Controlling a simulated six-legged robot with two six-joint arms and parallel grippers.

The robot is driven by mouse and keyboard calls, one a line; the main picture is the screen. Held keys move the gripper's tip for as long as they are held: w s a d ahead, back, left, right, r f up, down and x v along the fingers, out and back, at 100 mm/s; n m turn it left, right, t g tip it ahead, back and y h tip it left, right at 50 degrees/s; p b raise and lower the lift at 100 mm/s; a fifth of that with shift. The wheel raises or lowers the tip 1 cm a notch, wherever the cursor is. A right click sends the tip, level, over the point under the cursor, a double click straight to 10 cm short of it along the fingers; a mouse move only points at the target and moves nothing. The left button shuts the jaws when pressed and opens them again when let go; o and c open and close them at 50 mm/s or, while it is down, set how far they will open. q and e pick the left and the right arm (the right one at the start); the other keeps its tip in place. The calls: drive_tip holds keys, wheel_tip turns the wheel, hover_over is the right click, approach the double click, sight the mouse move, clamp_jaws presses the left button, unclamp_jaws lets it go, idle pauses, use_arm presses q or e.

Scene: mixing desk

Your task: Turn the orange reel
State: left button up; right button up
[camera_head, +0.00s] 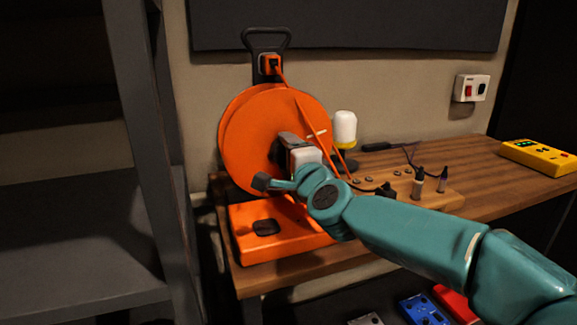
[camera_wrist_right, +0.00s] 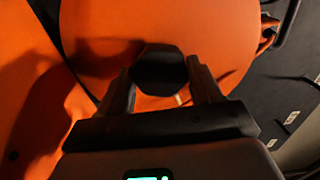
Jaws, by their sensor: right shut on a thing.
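The orange reel (camera_head: 255,125) stands upright on an orange base (camera_head: 275,246) at the left end of the wooden desk. In the right wrist view the reel's orange face (camera_wrist_right: 190,30) fills much of the picture. My right gripper (camera_head: 268,183) is in front of the reel's lower face. In the right wrist view the right gripper (camera_wrist_right: 160,78) has its two fingers on either side of a dark knob (camera_wrist_right: 160,68) and is shut on it. The knob is mostly hidden by the gripper in the head view. My left gripper is not in view.
A yellow box (camera_head: 540,156) sits at the right. A grey shelf (camera_head: 75,200) stands close on the left.

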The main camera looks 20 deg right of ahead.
drive_tip(key=shift+r+m+b, duration=0.1)
drive_tip(key=shift+m+b, duration=2.3)
drive_tip(key=shift+m, duration=3.9)
drive_tip(key=o, duration=1.5)
drive_tip(key=shift+o, duration=0.2)
